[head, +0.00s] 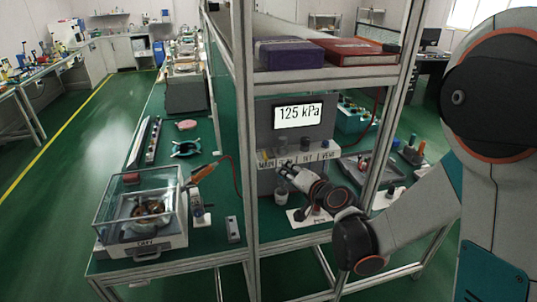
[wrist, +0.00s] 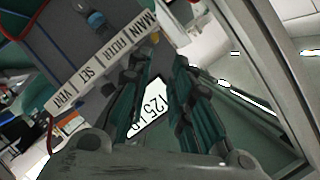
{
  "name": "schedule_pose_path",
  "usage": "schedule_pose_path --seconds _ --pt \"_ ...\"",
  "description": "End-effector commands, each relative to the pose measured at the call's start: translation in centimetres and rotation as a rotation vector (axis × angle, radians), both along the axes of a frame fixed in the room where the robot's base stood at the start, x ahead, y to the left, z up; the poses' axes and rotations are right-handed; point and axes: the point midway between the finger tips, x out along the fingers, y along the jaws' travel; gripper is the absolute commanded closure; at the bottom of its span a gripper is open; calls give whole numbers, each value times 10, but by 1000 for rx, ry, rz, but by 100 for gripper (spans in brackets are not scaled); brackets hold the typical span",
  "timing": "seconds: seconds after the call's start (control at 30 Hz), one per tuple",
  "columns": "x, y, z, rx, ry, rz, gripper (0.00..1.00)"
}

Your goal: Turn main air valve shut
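The grey air panel (head: 266,125) stands behind the shelf post in the head view, with a display (head: 298,115) reading 125 kPa. Its label strip (head: 325,156) carries MAIN, a second label, SET and VENT; the strip also shows in the wrist view (wrist: 100,62). A small orange part (wrist: 155,38) shows beside the MAIN label; I cannot tell whether it is the main valve's handle. My gripper (head: 284,169) is in front of the strip's left half and hides part of it. In the wrist view its two teal fingers (wrist: 160,65) are apart, with nothing visibly held between them.
The shelf's metal post (head: 243,130) stands close left of my gripper. Above are a purple box (head: 289,53) and a red binder (head: 352,50). A clear-covered machine (head: 140,215) is on the bench at left.

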Motion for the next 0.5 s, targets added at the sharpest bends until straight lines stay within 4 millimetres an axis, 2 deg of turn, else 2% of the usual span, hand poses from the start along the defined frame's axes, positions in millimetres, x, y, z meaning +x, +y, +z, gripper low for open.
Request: schedule_pose_path --seconds 0.2,0.37,0.5 --pt "14 5 -20 81 -16 -25 80" --pt "20 8 -25 96 -19 -29 80" --pt "35 17 -29 95 -19 -28 80"
